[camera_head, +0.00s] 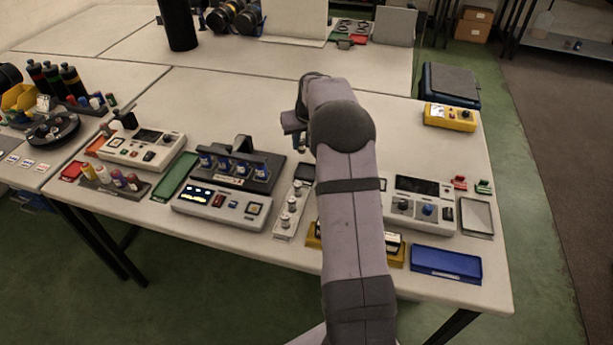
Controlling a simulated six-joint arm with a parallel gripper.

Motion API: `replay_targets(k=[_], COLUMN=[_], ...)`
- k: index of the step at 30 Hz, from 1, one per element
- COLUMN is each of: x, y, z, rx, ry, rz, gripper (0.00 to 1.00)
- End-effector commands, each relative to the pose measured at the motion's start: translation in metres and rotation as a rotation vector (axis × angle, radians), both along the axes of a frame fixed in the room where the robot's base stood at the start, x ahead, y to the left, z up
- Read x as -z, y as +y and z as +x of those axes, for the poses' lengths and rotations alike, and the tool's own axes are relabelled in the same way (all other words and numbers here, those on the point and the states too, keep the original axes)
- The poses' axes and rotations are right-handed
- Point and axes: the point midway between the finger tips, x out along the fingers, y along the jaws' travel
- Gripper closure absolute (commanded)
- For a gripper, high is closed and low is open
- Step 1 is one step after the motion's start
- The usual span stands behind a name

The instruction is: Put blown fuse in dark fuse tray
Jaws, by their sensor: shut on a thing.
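My gripper (297,130) is left of my arm's wrist, above the table behind the white fuse strip. My own arm hides part of it. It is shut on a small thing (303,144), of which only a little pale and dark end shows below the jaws. I cannot tell from its look whether it is the blown fuse. A shallow tray with a dark rim (477,217) lies at the right of the table, apart from my gripper. It looks empty, and I cannot tell surely whether it is the dark fuse tray.
A black rack (262,178) with several blue-banded cylinders stands left of my gripper. A white strip (284,222) with several round posts lies in front. A blue tray (445,263), yellow tray (398,259) and white console (425,221) are right. The table behind is mostly clear.

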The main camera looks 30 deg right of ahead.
Motion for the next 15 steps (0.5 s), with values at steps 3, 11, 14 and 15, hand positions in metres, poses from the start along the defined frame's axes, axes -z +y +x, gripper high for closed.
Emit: replay_targets(k=[3, 11, 14, 15], x=[0.001, 0.001, 0.009, 0.015], y=[-0.013, -0.019, -0.018, -0.018], z=[0.002, 0.002, 0.002, 0.002], rx=[-0.028, -0.047, -0.046, -0.047], ry=[-0.001, 0.001, 0.004, 0.005], rz=[-0.001, -0.001, 0.000, 0.001], gripper=[1.00, 1.00, 1.00, 1.00])
